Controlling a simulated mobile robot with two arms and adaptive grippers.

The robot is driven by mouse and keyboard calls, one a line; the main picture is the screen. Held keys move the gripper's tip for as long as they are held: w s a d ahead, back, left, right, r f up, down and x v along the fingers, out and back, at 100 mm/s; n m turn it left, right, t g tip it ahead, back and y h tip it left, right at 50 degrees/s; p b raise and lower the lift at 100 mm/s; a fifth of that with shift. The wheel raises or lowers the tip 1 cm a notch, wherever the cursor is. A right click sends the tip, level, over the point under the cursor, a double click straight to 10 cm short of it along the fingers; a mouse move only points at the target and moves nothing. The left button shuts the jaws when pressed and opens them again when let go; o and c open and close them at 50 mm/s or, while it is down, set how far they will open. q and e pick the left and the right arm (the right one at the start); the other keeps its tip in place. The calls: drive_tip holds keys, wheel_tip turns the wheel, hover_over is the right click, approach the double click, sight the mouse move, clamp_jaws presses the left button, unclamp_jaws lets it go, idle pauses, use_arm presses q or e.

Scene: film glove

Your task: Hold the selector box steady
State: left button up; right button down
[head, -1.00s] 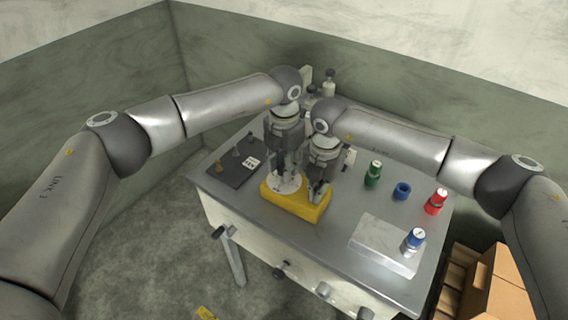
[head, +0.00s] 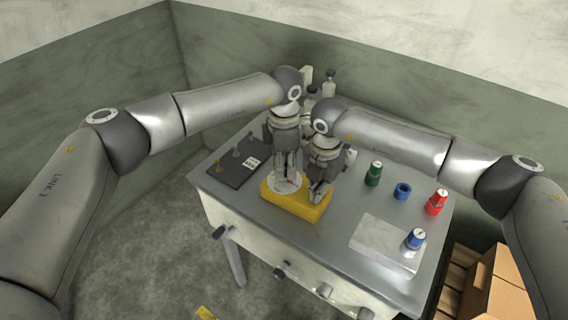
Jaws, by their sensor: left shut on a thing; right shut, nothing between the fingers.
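The yellow selector box (head: 300,208) sits on the grey table, with a round white dial plate (head: 279,187) on its left part. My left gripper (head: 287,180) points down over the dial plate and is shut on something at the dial. The fingers hide what they grip, which I take to be the dial's knob. My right gripper (head: 318,191) points down at the right part of the box, shut with nothing between its fingers. Its tips are at the box's top; I cannot tell whether they press on it.
A dark panel with small levers (head: 236,165) lies left of the box. A green knob (head: 374,174), a blue ring (head: 402,191) and a red knob (head: 437,202) stand to the right. A blue-capped piece (head: 415,239) stands on a pale plate (head: 376,243). Cardboard boxes (head: 497,290) are at the lower right.

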sight(285, 168)
use_arm(q)
drive_tip(key=shift+s+d, duration=0.15)
drive_tip(key=shift+d, duration=0.05)
idle(0.3)
drive_tip(key=o, duration=0.9)
drive_tip(key=shift+o, duration=0.5)
drive_tip(key=shift+a, duration=0.1)
wheel_tip(285, 168, up, 12)
